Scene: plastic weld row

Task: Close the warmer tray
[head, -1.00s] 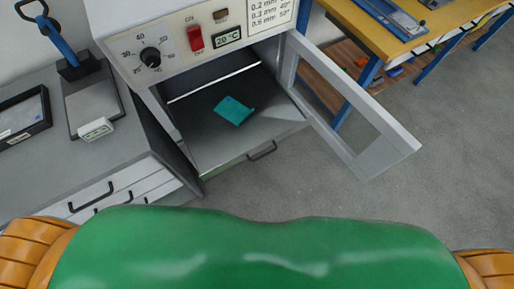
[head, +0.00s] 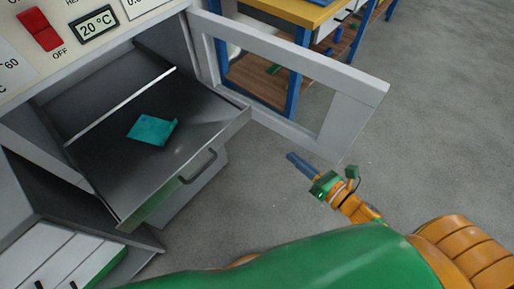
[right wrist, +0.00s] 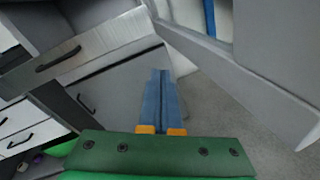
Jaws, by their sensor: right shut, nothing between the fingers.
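The warmer tray (head: 100,185) is a dark metal tray slid out of the warmer's opening. A teal piece (head: 152,129) lies on it. A bar handle (head: 197,166) is on its front. In the right wrist view the tray front (right wrist: 105,40) shows at upper left. My right gripper (head: 289,156) has blue-grey fingers, shut and empty. It is apart from the tray, to the right of the handle and below the open door in the picture. Its fingertips also show in the right wrist view (right wrist: 160,71). My left gripper is not in view.
The warmer's framed door (head: 358,105) stands open to the right of the tray; it also shows in the right wrist view (right wrist: 245,80). A workbench with a yellow top (head: 290,12) stands behind it. White drawers (head: 50,255) are at lower left. Grey floor is free at right.

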